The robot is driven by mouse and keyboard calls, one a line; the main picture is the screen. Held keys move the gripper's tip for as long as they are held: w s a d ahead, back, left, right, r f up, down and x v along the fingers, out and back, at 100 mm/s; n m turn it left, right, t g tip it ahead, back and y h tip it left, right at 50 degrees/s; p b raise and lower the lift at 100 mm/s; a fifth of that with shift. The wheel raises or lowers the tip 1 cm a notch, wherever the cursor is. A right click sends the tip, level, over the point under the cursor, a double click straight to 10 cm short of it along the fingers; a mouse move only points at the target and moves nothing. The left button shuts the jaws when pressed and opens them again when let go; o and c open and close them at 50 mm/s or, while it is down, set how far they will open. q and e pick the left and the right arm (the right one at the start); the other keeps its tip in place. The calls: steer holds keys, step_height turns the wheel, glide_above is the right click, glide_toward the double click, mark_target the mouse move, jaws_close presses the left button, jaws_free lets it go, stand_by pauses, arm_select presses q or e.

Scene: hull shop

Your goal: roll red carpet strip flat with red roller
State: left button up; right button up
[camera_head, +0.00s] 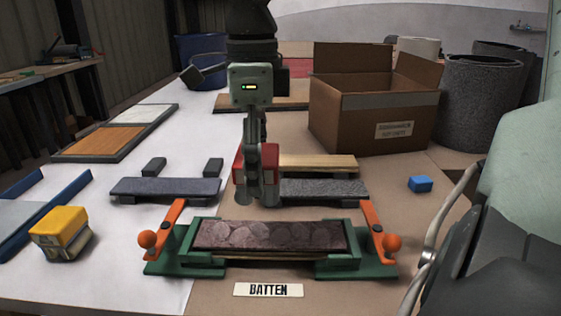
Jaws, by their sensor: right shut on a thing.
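My right gripper (257,194) reaches down from the top middle and is shut on the red roller (240,162). The gripper's fingers hide much of the roller, and red shows on both sides of them. The gripper points down just behind the far edge of a dull reddish-brown strip (272,236). I cannot tell whether the roller touches anything. The strip lies lengthwise across a green clamp fixture (205,230) and shows several rounded, lighter patches. Orange levers (380,238) with ball knobs flank it. My left gripper is not in view.
A grey strip on a board (165,187) lies left, and another (325,188) lies right of my gripper. A "BATTEN" label (268,290) lies in front.

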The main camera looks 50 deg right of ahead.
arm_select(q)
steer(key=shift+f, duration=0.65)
arm_select(e)
steer(key=w+a, duration=0.4)
steer(key=w, duration=0.1)
steer(key=shift+a, duration=0.25)
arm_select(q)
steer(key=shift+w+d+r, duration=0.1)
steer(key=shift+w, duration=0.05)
arm_select(e)
steer(key=shift+r, duration=0.1)
